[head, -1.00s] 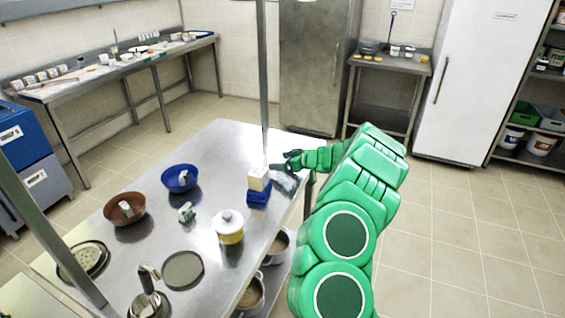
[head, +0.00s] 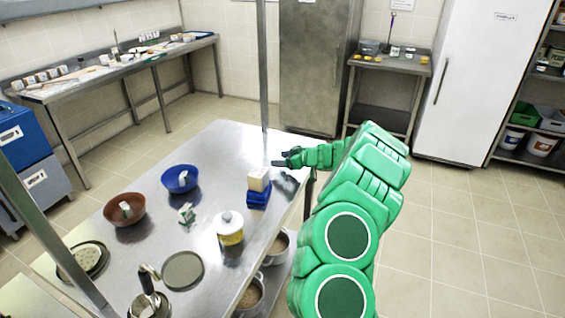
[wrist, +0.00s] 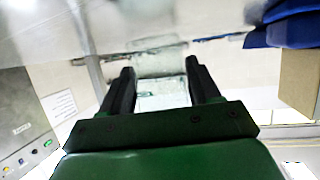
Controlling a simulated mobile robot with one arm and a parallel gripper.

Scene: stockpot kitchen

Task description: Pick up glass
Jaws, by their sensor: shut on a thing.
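A clear glass (wrist: 162,95) shows between the two black fingers of my gripper (wrist: 160,72) in the wrist view. The fingers are shut on it, one on each side. In the head view my gripper (head: 283,160) is at the far right part of the steel table, just behind the blue block with a pale box on top. The glass is too small and clear to make out in the head view.
The blue block (head: 258,198) carries a pale box (head: 258,177) close to my gripper. A metal post (head: 263,80) rises nearby. A yellow-and-white pot (head: 229,233), blue bowl (head: 180,185) and brown bowl (head: 124,216) stand on the steel table (head: 222,145).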

